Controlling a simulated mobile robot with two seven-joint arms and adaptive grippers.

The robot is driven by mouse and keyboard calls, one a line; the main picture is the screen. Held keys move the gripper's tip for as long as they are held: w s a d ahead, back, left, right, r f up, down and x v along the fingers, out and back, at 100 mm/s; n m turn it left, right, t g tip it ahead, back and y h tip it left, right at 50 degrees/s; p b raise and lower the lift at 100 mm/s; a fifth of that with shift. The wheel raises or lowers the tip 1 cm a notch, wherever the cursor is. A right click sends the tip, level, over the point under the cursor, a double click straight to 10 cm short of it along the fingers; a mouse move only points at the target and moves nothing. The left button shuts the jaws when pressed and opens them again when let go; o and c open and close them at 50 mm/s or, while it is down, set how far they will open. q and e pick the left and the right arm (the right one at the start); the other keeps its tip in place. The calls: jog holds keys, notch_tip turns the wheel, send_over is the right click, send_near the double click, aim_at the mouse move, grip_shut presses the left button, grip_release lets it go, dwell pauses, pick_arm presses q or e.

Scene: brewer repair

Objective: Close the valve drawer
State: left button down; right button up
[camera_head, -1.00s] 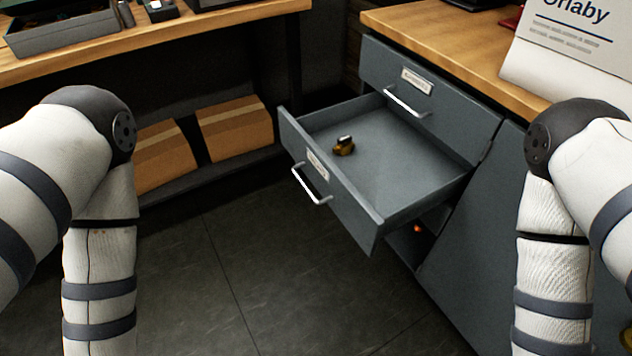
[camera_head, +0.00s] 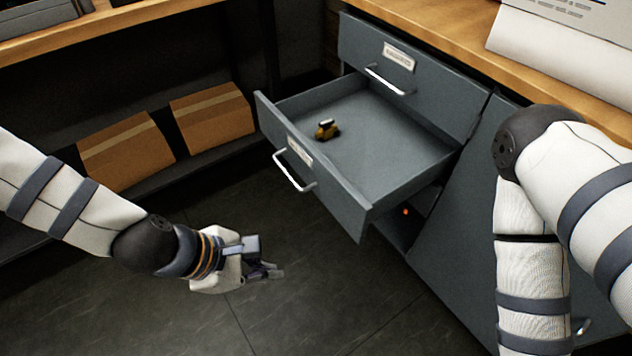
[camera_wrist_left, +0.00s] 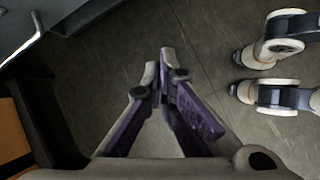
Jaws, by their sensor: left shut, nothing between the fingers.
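The valve drawer (camera_head: 330,203) is a grey drawer pulled well out of the cabinet, with a silver bar handle (camera_head: 291,176) and a label on its front. A small brass and black valve part (camera_head: 327,130) lies inside it. My left gripper (camera_head: 272,272) is shut and empty, in front of and below the drawer front, apart from the handle. In the left wrist view the shut fingers (camera_wrist_left: 167,75) show over the floor, and a bar handle (camera_wrist_left: 26,42) shows at the upper left. My right arm shows at the right, but its gripper is out of view.
A shut drawer (camera_head: 405,75) sits above the open one, under a wooden worktop (camera_head: 440,30). Cardboard boxes (camera_head: 213,118) stand on a low shelf at the left. The dark tiled floor (camera_head: 320,300) before the drawer is clear.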

pick_arm(q)
jog(key=w+d+r+n+t+h, duration=0.1)
jog(key=w+r+n+t+h, duration=0.15)
jog(key=w+r+n, duration=0.5)
jog(key=shift+m+y, duration=0.35)
jog(key=shift+m, duration=0.5)
jog(key=shift+w+d+f+b, duration=0.35)
jog(key=shift+w+d+f, duration=0.6)
jog(key=shift+w+d, duration=0.55)
jog(key=shift+w+d+f+b, duration=0.4)
jog(key=shift+w+d+f, duration=0.55)
jog(key=shift+w+d, duration=0.6)
jog(key=shift+w+d+f+b, duration=0.35)
jog(key=shift+w+d+f, duration=0.75)
jog(key=shift+d, duration=0.7)
pick_arm(e)
jog(key=shift+s+f+g, duration=0.5)
jog(key=shift+s+f, duration=0.8)
jog(key=shift+f, duration=0.2)
pick_arm(q)
jog(key=shift+w+d+r, duration=0.1)
jog(key=shift+w+r, duration=0.05)
